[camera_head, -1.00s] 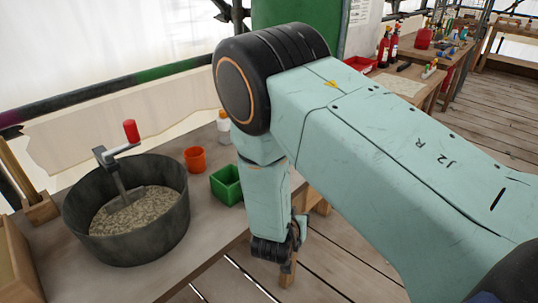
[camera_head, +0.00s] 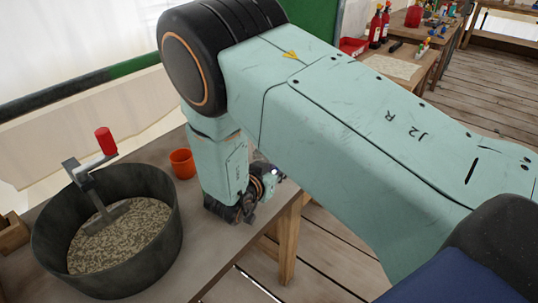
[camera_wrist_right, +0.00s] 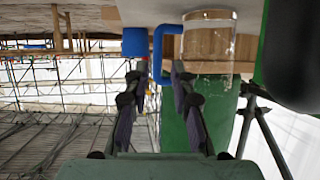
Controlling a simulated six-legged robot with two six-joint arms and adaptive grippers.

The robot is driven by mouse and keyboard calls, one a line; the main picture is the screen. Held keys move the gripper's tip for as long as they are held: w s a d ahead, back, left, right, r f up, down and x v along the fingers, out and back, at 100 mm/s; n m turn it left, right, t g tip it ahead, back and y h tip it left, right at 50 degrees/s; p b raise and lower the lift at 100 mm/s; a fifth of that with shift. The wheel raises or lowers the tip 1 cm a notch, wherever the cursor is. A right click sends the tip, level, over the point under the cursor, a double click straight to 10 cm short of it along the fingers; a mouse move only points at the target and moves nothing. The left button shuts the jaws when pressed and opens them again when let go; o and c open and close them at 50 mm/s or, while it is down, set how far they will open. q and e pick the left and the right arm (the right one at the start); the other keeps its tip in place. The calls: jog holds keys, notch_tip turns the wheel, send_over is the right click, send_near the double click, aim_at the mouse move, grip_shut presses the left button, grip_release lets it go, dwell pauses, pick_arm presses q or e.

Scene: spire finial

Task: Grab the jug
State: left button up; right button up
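A clear jug with a blue handle (camera_wrist_right: 210,45) shows in the right wrist view, which looks upside down. It stands on the tabletop, just beyond the fingertips and towards the right. My right gripper (camera_wrist_right: 159,70) is open, with an empty gap between its two fingers, and the blue handle is close to the gap. In the head view my right wrist is over the table's front edge, and the jug is hidden there, behind my arm. My left gripper is in neither view.
A blue object (camera_wrist_right: 135,42) stands beside the jug, at the left fingertip. In the head view a grey tub of gravelly mix (camera_head: 165,235) with a red-handled tool and an orange cup (camera_head: 182,163) are on the table left of my arm.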

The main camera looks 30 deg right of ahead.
aim_at(272, 157)
jog(key=shift+d+f, duration=0.1)
jog(key=shift+d, duration=0.1)
jog(key=shift+w+d+f+b, duration=0.15)
jog(key=shift+w+d+b, duration=0.15)
jog(key=shift+w, duration=0.15)
jog(key=x, duration=0.3)
jog(key=b+x, duration=0.1)
jog(key=shift+s+d, duration=0.1)
jog(key=shift+d, duration=0.45)
jog(key=shift+d+f, duration=0.1)
jog(key=shift+d, duration=0.1)
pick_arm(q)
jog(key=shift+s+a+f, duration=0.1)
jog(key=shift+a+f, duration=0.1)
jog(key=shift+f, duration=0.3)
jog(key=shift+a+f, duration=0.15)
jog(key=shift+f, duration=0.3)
pick_arm(e)
jog(key=shift+w, duration=0.4)
jog(key=shift+c, duration=1.2)
jog(key=shift+s, duration=0.1)
grip_shut()
